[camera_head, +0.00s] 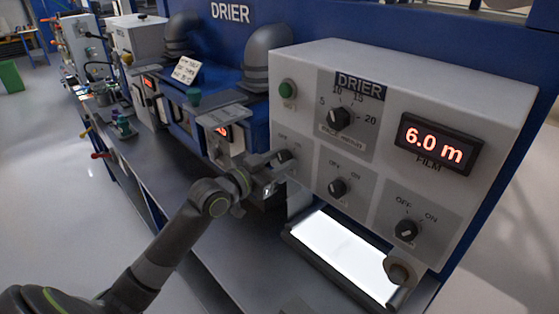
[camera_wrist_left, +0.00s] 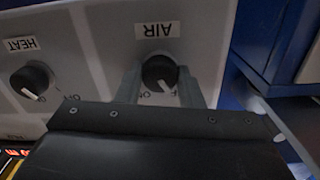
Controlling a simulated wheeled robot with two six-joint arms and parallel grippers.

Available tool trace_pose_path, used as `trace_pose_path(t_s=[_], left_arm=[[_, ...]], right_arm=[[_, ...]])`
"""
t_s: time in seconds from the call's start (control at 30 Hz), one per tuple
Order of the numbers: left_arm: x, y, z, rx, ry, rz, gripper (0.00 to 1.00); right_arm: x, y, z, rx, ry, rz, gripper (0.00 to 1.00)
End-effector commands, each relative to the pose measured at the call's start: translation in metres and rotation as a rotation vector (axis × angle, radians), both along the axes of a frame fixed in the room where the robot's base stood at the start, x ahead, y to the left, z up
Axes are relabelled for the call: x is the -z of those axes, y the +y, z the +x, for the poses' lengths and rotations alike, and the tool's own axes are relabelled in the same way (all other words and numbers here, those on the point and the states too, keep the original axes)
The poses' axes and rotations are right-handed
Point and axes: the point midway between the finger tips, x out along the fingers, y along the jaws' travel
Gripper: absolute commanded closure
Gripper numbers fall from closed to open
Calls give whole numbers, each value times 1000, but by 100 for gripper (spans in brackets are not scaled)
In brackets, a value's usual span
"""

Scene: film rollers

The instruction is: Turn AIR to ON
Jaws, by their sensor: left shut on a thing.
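The drier's AIR knob (camera_wrist_left: 159,73) is black and round with a white pointer mark, under an upside-down AIR label in the left wrist view. Its mark slants down and right there, toward the OFF side, with ON to the left. In the head view the knob (camera_head: 283,156) is at the panel's lower left, partly covered by my gripper. My left gripper (camera_head: 273,167) is shut on the AIR knob, with one finger on each side of it in the left wrist view. My right gripper is not in view.
The HEAT knob (camera_wrist_left: 30,82) is beside AIR; it is also in the head view (camera_head: 337,188). Another OFF/ON knob (camera_head: 406,230), a timer dial (camera_head: 339,118), a green button (camera_head: 287,89) and a 6.0 m display (camera_head: 437,144) share the panel. A lit white plate (camera_head: 340,255) lies below.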

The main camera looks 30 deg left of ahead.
Motion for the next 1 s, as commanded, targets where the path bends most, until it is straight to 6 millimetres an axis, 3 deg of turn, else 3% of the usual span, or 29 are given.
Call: trace_pose_path(t_s=[0.37,1.0], left_arm=[[4,0,0,0,-45,125,89],[5,0,0,-1,-235,672,89]], right_arm=[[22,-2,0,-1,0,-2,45],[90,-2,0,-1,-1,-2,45]])
